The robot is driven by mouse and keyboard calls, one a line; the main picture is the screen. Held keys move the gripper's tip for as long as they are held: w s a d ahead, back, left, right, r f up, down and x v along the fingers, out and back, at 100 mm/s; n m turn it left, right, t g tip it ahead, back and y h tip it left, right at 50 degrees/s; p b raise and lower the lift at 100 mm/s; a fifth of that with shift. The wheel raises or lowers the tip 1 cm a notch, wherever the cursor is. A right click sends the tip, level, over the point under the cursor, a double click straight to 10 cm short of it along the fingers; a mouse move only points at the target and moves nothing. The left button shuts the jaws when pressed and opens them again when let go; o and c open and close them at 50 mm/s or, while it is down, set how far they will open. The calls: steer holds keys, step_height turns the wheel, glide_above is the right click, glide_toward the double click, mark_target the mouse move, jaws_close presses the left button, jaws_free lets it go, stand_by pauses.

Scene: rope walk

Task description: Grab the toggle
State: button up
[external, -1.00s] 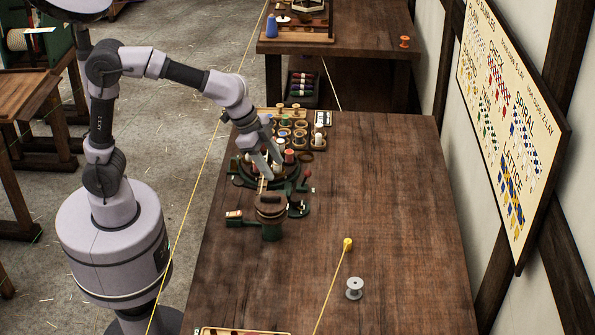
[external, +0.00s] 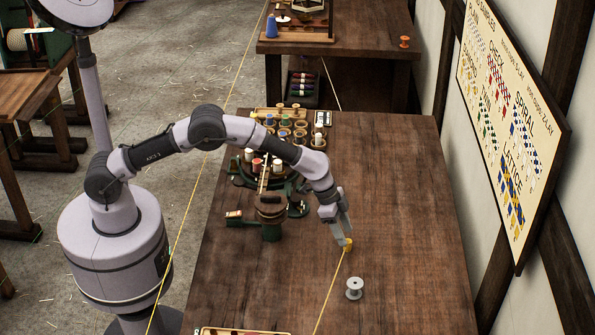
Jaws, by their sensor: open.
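The toggle (external: 348,246) is a small yellow piece on the wooden table (external: 400,200), at the end of a yellow cord (external: 331,287). The cord runs from it toward the table's near edge. My gripper (external: 341,238) points down at the toggle, with its fingers apart. The fingertips are at or just above the toggle and partly cover it. I cannot tell whether they touch it or stand on both sides of it.
A grey metal spool (external: 354,288) stands close in front of the toggle. A green and wooden device (external: 270,215) stands to the left, with several spools behind it. A tray (external: 245,331) lies at the near edge. The table's right side is clear.

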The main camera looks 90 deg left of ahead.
steer(key=b+x, duration=0.1)
steer(key=x, duration=0.3)
steer(key=shift+s, duration=0.1)
jaws_close()
